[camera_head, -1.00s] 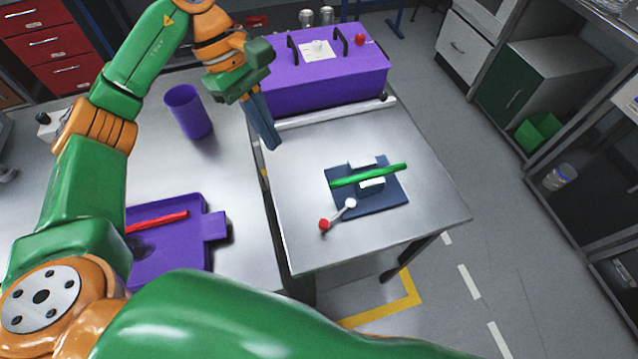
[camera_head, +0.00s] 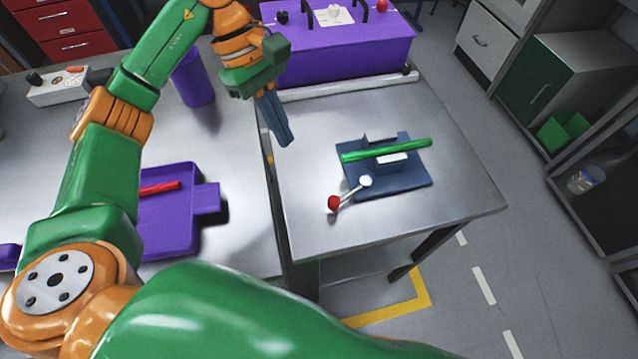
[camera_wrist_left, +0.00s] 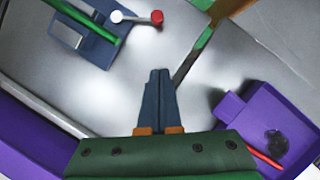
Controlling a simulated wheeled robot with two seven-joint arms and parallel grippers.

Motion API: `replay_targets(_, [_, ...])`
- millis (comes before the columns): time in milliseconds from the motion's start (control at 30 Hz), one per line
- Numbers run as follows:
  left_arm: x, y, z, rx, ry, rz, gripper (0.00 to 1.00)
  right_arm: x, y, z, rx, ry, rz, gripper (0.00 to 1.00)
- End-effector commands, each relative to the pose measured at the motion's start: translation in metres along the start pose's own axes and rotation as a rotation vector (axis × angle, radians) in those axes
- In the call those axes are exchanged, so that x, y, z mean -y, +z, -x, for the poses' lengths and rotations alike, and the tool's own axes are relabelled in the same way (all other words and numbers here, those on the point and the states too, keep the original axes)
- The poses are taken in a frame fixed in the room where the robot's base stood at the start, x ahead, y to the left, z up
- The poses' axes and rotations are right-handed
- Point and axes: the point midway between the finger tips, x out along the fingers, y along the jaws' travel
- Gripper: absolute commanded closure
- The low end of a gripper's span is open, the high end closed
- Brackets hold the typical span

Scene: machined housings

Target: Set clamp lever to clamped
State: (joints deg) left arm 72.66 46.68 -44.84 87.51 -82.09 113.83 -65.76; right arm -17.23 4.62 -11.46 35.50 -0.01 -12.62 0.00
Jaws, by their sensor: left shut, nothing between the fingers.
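The clamp lever (camera_head: 349,194) is a thin grey bar with a white pivot and a red ball knob (camera_head: 334,203). It sits at the near left corner of a dark blue fixture plate (camera_head: 405,183), with the knob pointing toward the near left. A green rod (camera_head: 415,145) lies across the light blocks of the fixture. In the left wrist view the lever (camera_wrist_left: 137,18) shows at the top, beyond the fingertips. My left gripper (camera_head: 286,143) is shut and empty above the table, to the left of the fixture and apart from the lever. My right gripper is not in view.
A purple box (camera_head: 340,50) with black handles stands behind the fixture. On the left table are a purple cup (camera_head: 193,80), a purple tray (camera_head: 170,235) with a red rod (camera_head: 160,188), and a grey control box (camera_head: 58,88). The metal table around the lever is clear.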

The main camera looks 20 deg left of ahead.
Motion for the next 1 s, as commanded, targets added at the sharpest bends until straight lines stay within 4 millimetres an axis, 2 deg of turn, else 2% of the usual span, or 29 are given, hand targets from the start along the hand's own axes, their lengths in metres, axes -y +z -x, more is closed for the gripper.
replay_targets(167, [0.0, 0.0, -0.013, -0.001, -0.003, 0.001, 1.0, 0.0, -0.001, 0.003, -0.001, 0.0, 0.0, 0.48])
replay_targets(567, [0.001, 0.002, -0.097, 0.003, -0.005, 0.0, 1.0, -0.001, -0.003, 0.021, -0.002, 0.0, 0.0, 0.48])
replay_targets(633, [0.001, 0.014, -0.099, 0.002, -0.004, -0.005, 1.0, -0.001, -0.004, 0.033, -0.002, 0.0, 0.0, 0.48])
replay_targets(800, [0.001, 0.033, -0.11, 0.001, -0.003, -0.003, 1.0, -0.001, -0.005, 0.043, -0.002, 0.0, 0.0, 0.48])
replay_targets(1000, [0.0, 0.038, -0.115, 0.0, 0.001, -0.002, 1.0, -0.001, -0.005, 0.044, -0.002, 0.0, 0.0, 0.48])
